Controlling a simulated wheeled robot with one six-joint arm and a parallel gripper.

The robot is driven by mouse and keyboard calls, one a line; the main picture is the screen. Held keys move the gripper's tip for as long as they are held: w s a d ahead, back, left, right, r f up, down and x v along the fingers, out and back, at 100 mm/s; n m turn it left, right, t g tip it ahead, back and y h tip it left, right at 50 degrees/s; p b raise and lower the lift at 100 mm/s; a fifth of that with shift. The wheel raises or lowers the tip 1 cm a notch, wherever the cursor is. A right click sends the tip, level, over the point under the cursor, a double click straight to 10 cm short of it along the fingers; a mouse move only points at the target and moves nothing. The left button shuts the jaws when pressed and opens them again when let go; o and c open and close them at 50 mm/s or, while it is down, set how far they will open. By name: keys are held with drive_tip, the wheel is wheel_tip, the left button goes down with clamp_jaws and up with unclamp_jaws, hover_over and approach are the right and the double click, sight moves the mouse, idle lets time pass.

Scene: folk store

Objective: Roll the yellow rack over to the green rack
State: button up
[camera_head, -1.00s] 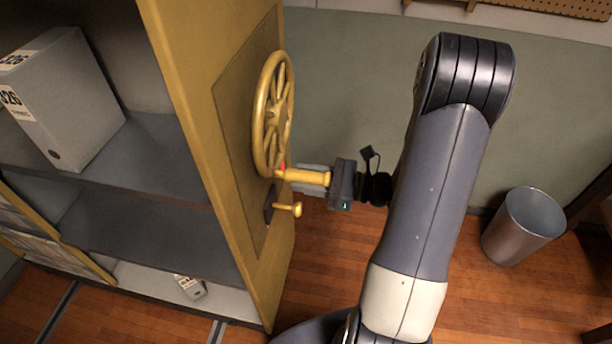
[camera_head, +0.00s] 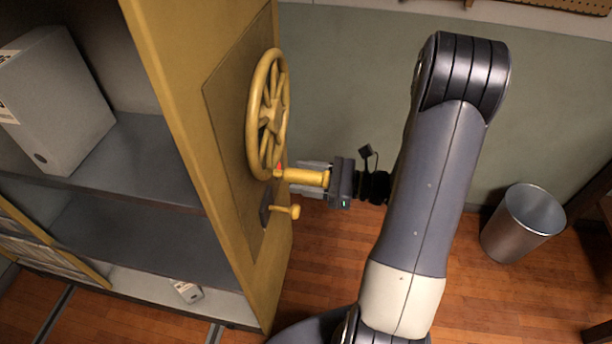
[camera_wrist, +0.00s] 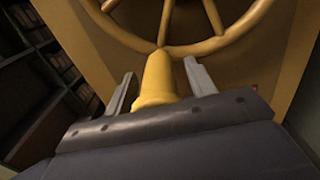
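The yellow rack (camera_head: 185,130) fills the left of the head view, its end panel facing right. On that panel is a yellow spoked wheel (camera_head: 268,115), with a crank handle (camera_head: 303,177) sticking out from its bottom. In the wrist view, the handle (camera_wrist: 158,78) lies between the two fingers (camera_wrist: 160,85), with the wheel rim just beyond.
A grey file box (camera_head: 55,105) stands on the rack's upper shelf, and a smaller box (camera_head: 187,291) lies on the bottom shelf. Floor rails (camera_head: 58,310) run under the rack. A metal bin (camera_head: 522,224) stands at the right by the green-grey wall (camera_head: 350,70).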

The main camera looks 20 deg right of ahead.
drive_tip(key=shift+o, duration=1.2)
drive_tip(key=v, duration=1)
drive_tip(key=shift+p, duration=0.4)
drive_tip(key=shift+b+x, duration=0.35)
drive_tip(key=shift+x, duration=4)
drive_tip(key=shift+d, duration=0.1)
